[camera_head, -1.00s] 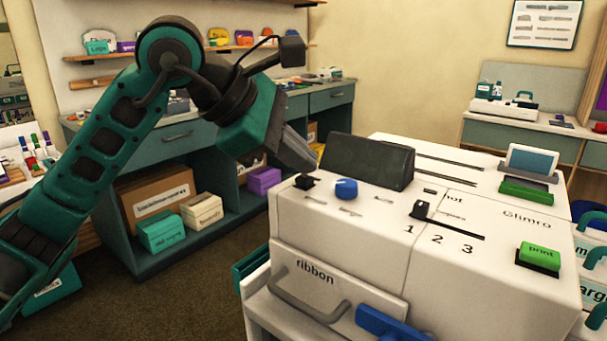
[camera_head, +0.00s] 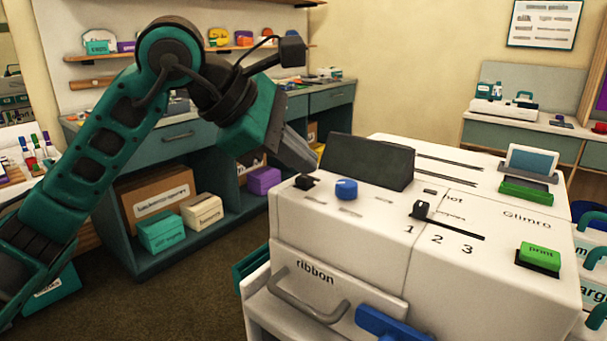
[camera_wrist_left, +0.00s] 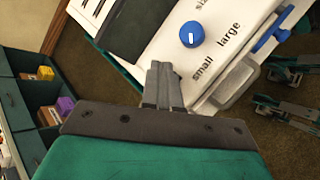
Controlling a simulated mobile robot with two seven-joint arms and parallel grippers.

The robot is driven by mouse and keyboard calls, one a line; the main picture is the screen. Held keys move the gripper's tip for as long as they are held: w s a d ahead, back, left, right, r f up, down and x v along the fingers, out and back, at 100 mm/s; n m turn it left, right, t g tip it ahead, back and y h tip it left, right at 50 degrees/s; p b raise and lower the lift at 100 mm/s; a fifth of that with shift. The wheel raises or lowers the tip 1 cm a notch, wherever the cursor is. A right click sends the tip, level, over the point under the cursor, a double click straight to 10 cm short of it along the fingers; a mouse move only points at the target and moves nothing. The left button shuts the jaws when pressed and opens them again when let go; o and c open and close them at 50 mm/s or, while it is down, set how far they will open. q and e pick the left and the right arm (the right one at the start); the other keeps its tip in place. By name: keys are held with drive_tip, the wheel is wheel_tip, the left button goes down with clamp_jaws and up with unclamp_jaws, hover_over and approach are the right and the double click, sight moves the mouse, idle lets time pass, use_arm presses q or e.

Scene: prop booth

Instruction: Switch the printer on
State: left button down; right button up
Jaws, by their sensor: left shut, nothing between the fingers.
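The printer (camera_head: 340,233) is a large white machine at the right of the head view. On its top are a small black switch (camera_head: 305,181), a blue knob (camera_head: 346,189), a black slider (camera_head: 421,209) by the numbers 1 to 3, and a green print button (camera_head: 539,256). My left gripper (camera_head: 310,162) is shut and empty, pointing down just behind and above the black switch; I cannot tell if it touches. In the left wrist view the shut fingers (camera_wrist_left: 160,70) point at the printer's edge near the blue knob (camera_wrist_left: 192,34), and the switch is not visible.
A dark raised panel (camera_head: 368,161) stands on the printer behind the knob. A ribbon drawer with a grey handle (camera_head: 300,300) and a blue lever (camera_head: 390,322) are on its front. A teal shelf unit (camera_head: 170,148) with boxes stands behind my left arm. Floor shows between.

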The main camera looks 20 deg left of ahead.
sight(298, 179)
use_arm(q)
drive_tip(key=shift+f, duration=0.15)
drive_tip(key=shift+f+b, duration=0.35)
drive_tip(key=shift+b, duration=0.15)
drive_tip(key=shift+r+p, duration=0.3)
drive_tip(key=shift+r, duration=0.15)
idle(0.3)
drive_tip(key=shift+r+p, duration=0.25)
drive_tip(key=shift+p, duration=0.05)
wheel_tip(298, 179, up, 6)
drive_tip(key=p, duration=0.4)
drive_tip(key=shift+f, duration=0.25)
